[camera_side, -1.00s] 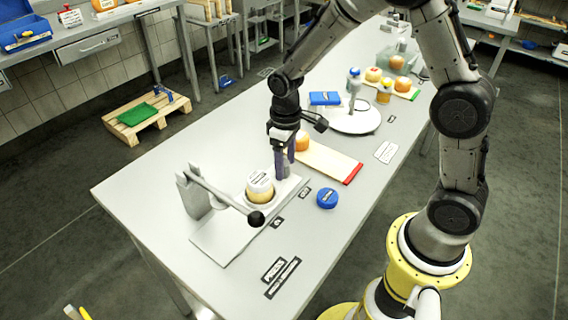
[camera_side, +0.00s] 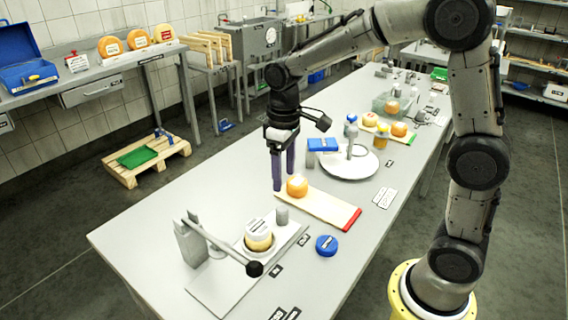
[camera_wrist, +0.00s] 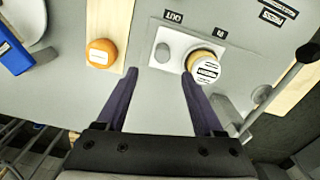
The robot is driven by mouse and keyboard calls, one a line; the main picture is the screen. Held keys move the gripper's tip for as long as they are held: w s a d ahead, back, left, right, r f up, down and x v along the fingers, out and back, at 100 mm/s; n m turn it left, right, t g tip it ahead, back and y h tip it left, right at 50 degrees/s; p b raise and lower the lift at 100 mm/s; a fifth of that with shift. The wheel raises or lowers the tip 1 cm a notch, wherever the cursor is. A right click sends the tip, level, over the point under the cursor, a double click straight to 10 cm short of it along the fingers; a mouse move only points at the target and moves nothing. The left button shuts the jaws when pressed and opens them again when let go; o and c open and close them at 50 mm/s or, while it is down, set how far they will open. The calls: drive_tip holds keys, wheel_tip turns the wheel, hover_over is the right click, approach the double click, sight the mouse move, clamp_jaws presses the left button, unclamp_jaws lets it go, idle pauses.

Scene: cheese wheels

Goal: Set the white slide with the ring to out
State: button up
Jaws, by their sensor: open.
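The white slide (camera_wrist: 183,44) lies on the grey base of a lever press. Its ring (camera_side: 246,247) surrounds a yellow cheese with a pale labelled top (camera_side: 259,234). The cheese and ring also show in the wrist view (camera_wrist: 206,70), at the end by the IN label (camera_wrist: 220,33). A short grey peg (camera_side: 282,215) stands on the slide's other end, by the OUT label (camera_wrist: 173,15); from above it is a grey disc (camera_wrist: 163,52). My gripper (camera_side: 284,183) is open and empty, above and apart from the peg; its fingers also show in the wrist view (camera_wrist: 158,73).
The press lever ends in a black knob (camera_side: 254,268) beside the ring. An orange cheese (camera_side: 297,186) sits on a board (camera_side: 325,206) near my fingers. A blue round piece (camera_side: 326,245) lies to the right. A white round plate (camera_side: 348,165) stands farther back.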

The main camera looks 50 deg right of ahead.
drive_tip(key=shift+r, duration=1.1)
drive_tip(key=s+r+t, duration=0.4)
drive_tip(key=s+r, duration=0.5)
drive_tip(key=s, duration=0.1)
drive_tip(key=s+f+m+t, duration=0.1)
drive_tip(key=s+f, duration=0.3)
drive_tip(key=s, duration=0.6)
drive_tip(key=shift+s+d+f+m+t, duration=0.2)
drive_tip(key=shift+d+m+t, duration=0.15)
drive_tip(key=shift+m, duration=0.25)
